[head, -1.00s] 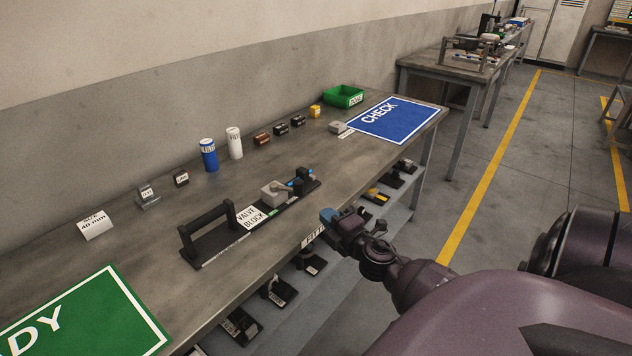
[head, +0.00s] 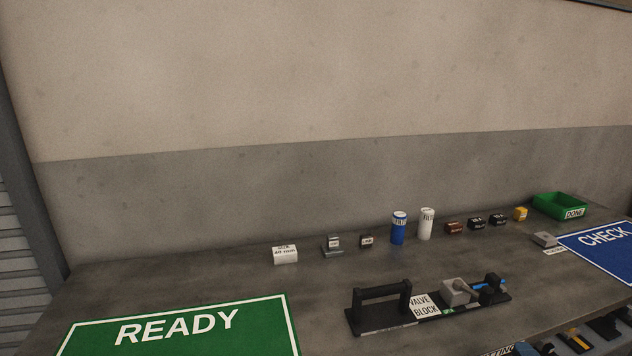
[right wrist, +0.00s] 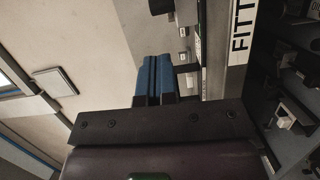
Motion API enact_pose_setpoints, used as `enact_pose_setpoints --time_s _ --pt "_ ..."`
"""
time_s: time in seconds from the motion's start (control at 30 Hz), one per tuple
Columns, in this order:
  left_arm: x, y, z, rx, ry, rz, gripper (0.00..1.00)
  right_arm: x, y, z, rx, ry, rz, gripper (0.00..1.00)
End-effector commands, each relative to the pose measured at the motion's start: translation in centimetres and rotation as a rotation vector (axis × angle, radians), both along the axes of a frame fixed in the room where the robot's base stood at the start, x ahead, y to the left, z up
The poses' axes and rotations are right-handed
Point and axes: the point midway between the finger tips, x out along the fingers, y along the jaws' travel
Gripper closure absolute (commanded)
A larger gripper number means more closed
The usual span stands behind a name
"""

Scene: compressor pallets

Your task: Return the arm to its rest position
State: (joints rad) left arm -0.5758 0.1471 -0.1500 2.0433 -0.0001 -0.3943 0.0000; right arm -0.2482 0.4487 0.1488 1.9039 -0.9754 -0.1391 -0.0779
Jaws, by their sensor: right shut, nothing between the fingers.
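My right gripper (right wrist: 153,78) shows in the right wrist view with its two blue fingers pressed together and nothing between them. In the head view only the tip of my right gripper (head: 524,349) shows at the bottom edge, by the front edge of the workbench. The rest of my right arm is out of the head view. My left gripper is not in view.
The workbench (head: 200,275) carries a green READY mat (head: 180,327), a black-handled valve block pallet (head: 380,308), filter cans (head: 398,232), small labelled blocks, a blue CHECK mat (head: 605,250) and a green bin (head: 561,206). Shelf items sit below its front edge.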

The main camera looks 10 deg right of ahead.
Motion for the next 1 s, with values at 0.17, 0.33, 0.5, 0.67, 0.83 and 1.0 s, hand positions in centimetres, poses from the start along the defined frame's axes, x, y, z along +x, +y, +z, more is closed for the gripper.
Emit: enact_pose_setpoints --time_s 0.17,0.33,0.5,0.67,0.83,1.0 --pt "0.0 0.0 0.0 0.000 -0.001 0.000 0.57 -0.1 0.6 -0.5 0.216 -0.008 -0.036 1.00" --pt "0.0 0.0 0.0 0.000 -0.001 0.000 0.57 -2.1 4.5 -4.4 0.590 0.052 -0.077 1.00" --pt "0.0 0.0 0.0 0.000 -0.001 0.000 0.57 -6.2 10.5 -9.4 0.983 0.169 -0.140 1.00" --pt "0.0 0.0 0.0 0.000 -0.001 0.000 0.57 -11.0 16.8 -13.0 1.302 0.284 -0.208 1.00" --pt "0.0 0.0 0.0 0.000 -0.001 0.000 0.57 -14.8 20.3 -14.9 1.422 0.342 -0.262 1.00" --pt "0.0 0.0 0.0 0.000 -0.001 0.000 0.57 -16.0 20.3 -15.4 1.427 0.353 -0.286 1.00"
